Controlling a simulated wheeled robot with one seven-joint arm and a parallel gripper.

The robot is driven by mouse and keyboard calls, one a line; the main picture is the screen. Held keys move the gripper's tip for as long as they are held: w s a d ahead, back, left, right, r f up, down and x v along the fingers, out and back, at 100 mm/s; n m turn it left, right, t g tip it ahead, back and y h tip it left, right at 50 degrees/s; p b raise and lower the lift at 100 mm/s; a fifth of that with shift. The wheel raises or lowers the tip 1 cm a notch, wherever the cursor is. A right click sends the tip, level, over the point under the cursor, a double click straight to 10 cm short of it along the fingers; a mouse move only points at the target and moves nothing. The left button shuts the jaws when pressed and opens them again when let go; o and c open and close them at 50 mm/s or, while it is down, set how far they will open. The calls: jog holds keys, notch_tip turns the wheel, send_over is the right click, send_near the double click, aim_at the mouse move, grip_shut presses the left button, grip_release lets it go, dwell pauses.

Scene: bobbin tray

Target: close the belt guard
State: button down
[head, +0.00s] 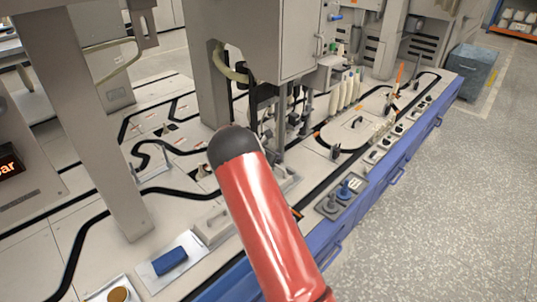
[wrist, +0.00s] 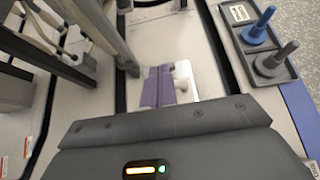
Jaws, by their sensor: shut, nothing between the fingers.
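My gripper (wrist: 158,87) shows in the wrist view as two purple-grey fingers side by side, shut with nothing between them. In the head view it is hidden behind my red arm. A pale plate with a small white knob (wrist: 183,70) lies just right of the fingertips in the wrist view. I cannot tell whether this is the belt guard, or whether the fingers touch it. No other part in view is clearly the belt guard.
A grey tray (wrist: 280,77) with a blue peg (wrist: 261,24) and a grey peg (wrist: 275,60) stands right of the gripper. A blue block (head: 169,261) lies on the front bench. Open floor (head: 440,190) is at the right.

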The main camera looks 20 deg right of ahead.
jog(key=b, duration=0.2)
send_over(280, 173)
jog(key=shift+d+f, duration=0.1)
jog(key=shift+f, duration=2.25)
notch_tip(280, 173, up, 14)
jog(key=w+d+p, duration=0.1)
jog(key=d+p, duration=0.1)
jog(key=p, duration=0.1)
jog(key=shift+d, duration=0.25)
jog(key=s+a+r+m+y, duration=0.3)
jog(key=s+a+r+m, duration=0.3)
jog(key=s+r, duration=0.3)
jog(key=s+a+r+m+y, duration=0.2)
jog(key=s+a+r+m, duration=0.4)
jog(key=s, duration=0.6)
jog(key=s+a+m+y, duration=0.2)
jog(key=s+a+m, duration=0.3)
jog(key=s, duration=0.7)
jog(key=s+a+m+t+y, duration=0.1)
jog(key=s+a+m+y, duration=0.2)
jog(key=s+a+m, duration=0.2)
jog(key=s+a, duration=0.3)
jog(key=s, duration=0.4)
jog(key=shift+s+a+f+y, duration=0.15)
jog(key=shift+s+a+y, duration=0.05)
jog(key=shift+s+y, duration=0.1)
